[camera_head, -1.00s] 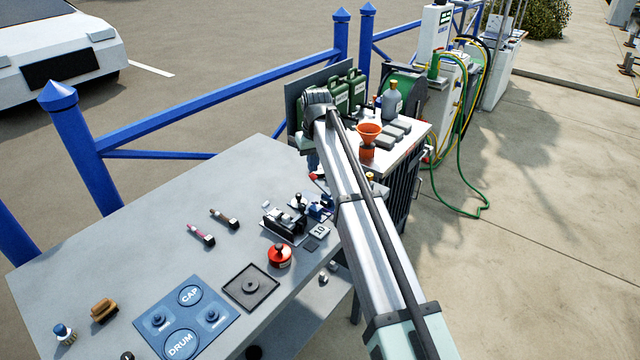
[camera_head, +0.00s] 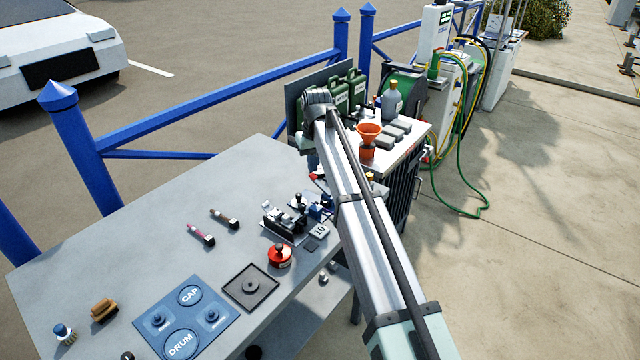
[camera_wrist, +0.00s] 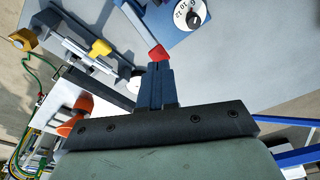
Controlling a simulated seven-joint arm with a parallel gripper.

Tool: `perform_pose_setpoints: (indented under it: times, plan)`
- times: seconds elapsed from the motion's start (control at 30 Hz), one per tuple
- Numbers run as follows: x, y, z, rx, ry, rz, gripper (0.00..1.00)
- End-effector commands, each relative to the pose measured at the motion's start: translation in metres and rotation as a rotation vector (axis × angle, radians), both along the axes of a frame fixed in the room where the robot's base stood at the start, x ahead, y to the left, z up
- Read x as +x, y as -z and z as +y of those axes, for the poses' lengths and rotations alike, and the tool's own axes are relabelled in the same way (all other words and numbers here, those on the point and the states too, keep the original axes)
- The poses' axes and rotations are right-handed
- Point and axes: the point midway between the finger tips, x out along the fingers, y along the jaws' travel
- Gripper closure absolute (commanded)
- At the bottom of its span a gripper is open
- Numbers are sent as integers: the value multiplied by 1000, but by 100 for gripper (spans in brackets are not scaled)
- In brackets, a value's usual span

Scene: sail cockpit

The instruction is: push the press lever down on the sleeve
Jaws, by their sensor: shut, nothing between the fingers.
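In the wrist view, my gripper (camera_wrist: 158,66) is shut and empty, with its two fingers together. A dark lever with a red tip (camera_wrist: 158,52) reaches in from the blue press (camera_wrist: 187,28), which carries a round white dial. The red tip is right at the ends of my fingers; I cannot tell whether they touch. In the head view, the red tip (camera_head: 313,177) shows beside my arm, and the blue press (camera_head: 318,210) is partly covered by it. My fingers are hidden there. I cannot make out the sleeve.
A black and silver device (camera_head: 284,220) and a red round container (camera_head: 280,256) stand nearby on the grey table (camera_head: 140,235). In the wrist view, a rail device with a yellow block (camera_wrist: 100,47) lies to the left. An orange funnel (camera_head: 368,135) stands on the cart behind.

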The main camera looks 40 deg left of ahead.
Motion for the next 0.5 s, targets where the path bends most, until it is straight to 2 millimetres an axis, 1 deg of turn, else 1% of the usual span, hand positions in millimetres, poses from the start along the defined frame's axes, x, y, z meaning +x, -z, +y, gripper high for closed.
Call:
perform_pose_setpoints:
  times: [0.27, 0.5]
  plan:
    - [0, 1, 0, 0, 0, 0, 100]
    - [0, 6, 0, 0, 0, 0, 100]
